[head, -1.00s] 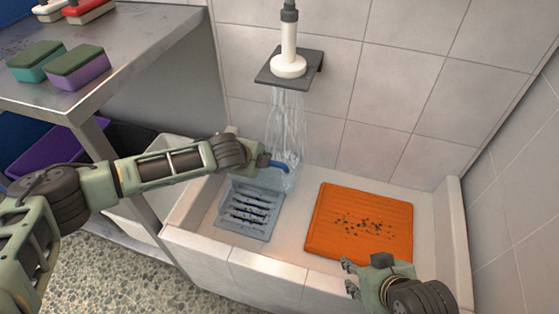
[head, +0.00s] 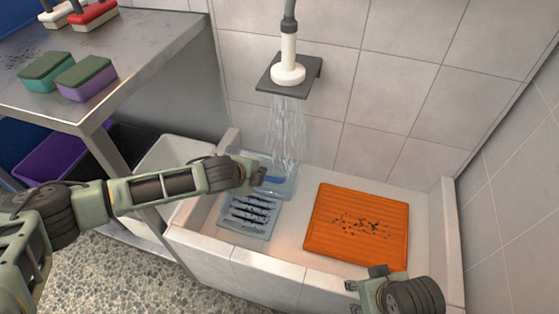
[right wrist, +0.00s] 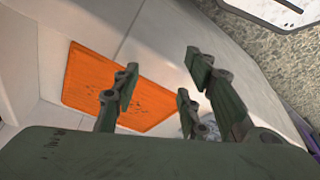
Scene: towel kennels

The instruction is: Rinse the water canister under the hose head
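The water canister (head: 286,187) is a clear, bluish container with a blue handle. It is under the falling water in the basin, behind the grey grate, and looks tilted. My left gripper (head: 262,176) is at its blue handle and appears shut on it; the fingers are small and partly hidden. The hose head (head: 288,73) is white, sits in a dark wall bracket and sprays straight down onto the canister. My right gripper (head: 352,298) is at the basin's front right edge; in the right wrist view its fingers (right wrist: 160,88) are spread and empty.
An orange ribbed mat (head: 340,246) with dark specks lies in the basin's right part; a slotted grey grate (head: 248,217) lies left. A steel table (head: 150,40) with sponges and brushes stands left. A white bin (head: 168,157) and purple crate (head: 50,155) are below.

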